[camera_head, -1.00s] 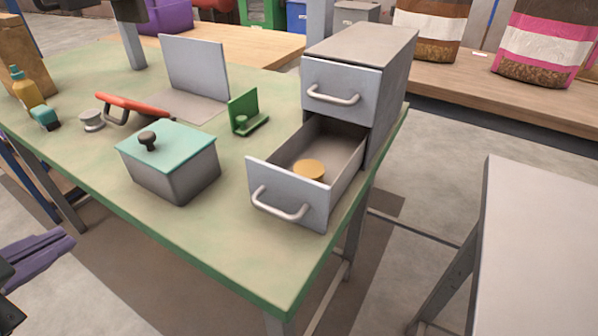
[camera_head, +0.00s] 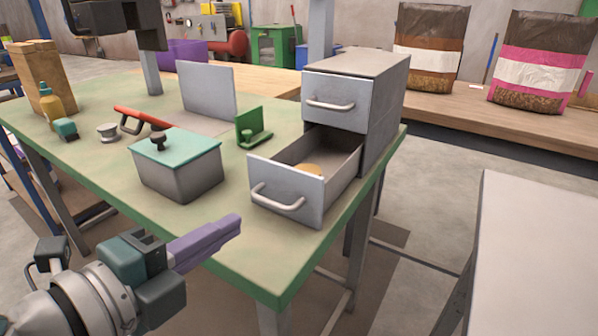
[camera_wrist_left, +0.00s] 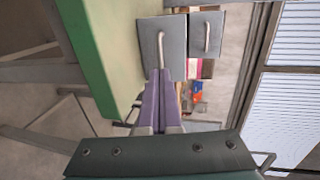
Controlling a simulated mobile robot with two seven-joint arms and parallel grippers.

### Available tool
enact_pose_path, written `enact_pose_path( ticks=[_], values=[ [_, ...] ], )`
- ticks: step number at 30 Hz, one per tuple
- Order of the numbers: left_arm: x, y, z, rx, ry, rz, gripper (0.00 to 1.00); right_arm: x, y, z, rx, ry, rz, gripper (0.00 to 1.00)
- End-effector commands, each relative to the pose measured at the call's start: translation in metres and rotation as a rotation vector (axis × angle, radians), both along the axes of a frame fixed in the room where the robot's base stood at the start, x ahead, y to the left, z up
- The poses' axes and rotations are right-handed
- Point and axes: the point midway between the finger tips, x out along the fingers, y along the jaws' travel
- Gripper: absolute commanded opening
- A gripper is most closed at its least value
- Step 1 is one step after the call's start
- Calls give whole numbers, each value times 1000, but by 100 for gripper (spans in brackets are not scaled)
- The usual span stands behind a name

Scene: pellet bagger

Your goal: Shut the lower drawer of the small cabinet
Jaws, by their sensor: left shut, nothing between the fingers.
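The small grey cabinet (camera_head: 385,90) stands at the right end of the green table. Its lower drawer (camera_head: 287,190) is pulled out, with a yellowish round thing (camera_head: 308,169) inside. Its upper drawer (camera_head: 337,101) is shut. My left gripper (camera_head: 238,222) is shut and empty, its purple fingers in front of the table's near edge, left of the lower drawer's front and apart from it. In the left wrist view the fingers (camera_wrist_left: 162,80) point toward the lower drawer front (camera_wrist_left: 163,45), whose handle shows; the upper drawer front (camera_wrist_left: 206,35) is beside it. My right gripper is not in view.
A grey box with a teal lid (camera_head: 178,163) stands left of the drawer. A green holder (camera_head: 252,130) and an upright grey panel (camera_head: 207,90) are behind. A bare grey table (camera_head: 535,250) is at right. The tabletop before the drawer is clear.

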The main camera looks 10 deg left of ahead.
Motion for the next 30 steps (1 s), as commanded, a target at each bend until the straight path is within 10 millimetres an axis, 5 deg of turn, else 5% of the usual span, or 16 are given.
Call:
enact_pose_path(
  ticks=[6, 12, 30],
  values=[
    [37, -13, -9, 0, -2, 1, 0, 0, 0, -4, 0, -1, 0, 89],
    [53, -18, -13, -1, -1, 1, 0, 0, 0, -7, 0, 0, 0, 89],
    [53, -22, -13, -3, 0, 1, 0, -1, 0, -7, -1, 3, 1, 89]
  ],
)
